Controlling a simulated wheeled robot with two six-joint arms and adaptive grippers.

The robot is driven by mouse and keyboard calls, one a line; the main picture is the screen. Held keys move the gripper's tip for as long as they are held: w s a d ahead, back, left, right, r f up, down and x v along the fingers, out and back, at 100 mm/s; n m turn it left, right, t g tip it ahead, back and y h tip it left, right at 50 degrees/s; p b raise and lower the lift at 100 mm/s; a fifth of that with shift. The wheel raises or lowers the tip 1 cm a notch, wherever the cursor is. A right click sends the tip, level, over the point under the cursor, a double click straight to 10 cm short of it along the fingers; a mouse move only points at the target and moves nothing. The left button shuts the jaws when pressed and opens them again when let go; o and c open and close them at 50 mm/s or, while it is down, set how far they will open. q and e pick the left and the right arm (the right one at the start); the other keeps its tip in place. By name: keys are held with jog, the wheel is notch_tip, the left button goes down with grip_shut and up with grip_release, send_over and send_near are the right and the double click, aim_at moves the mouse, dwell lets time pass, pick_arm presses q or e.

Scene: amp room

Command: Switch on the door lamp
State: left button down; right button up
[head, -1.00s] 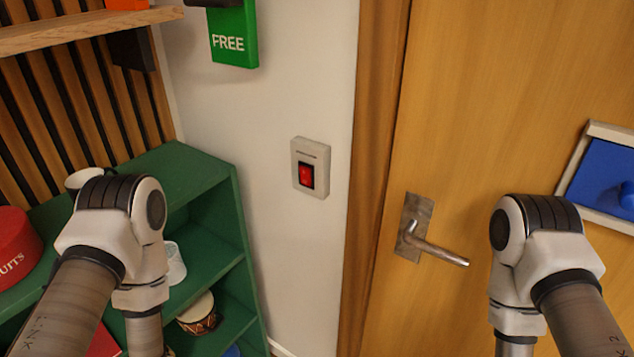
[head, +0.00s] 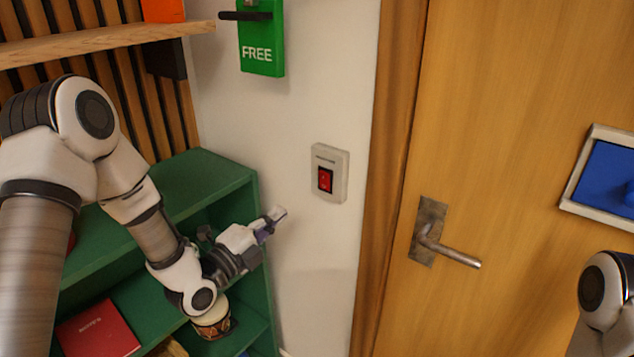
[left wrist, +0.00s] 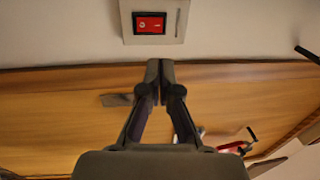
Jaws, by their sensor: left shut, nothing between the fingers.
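The red rocker switch (head: 325,181) sits in a pale wall plate (head: 341,173), on the white wall left of the door frame. In the left wrist view the red rocker (left wrist: 150,24) is at the top, beyond the fingertips. My left gripper (head: 281,213) is shut and empty. It points right, in front of the wall, left of and a little lower than the switch in the head view, with a gap between. Its closed fingers also show in the left wrist view (left wrist: 160,70). No lamp is visible. My right gripper is out of view.
The green shelf unit (head: 215,170) holds a red book (head: 98,332) and a drum (head: 212,318), below my left arm. A green FREE sign (head: 261,40) hangs above. The wooden door (head: 500,90) has a metal handle (head: 452,252) and a blue panel (head: 603,178).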

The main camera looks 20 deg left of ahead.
aim_at(323, 176)
pick_arm(q)
jog(key=p+x, duration=0.5)
jog(key=x, duration=0.7)
jog(key=shift+w+d+r, duration=0.1)
jog(key=shift+w+r, duration=0.1)
jog(key=shift+w, duration=0.1)
jog(key=shift+w+d+f, duration=0.1)
jog(key=shift+w+d, duration=0.05)
jog(key=shift+w, duration=0.35)
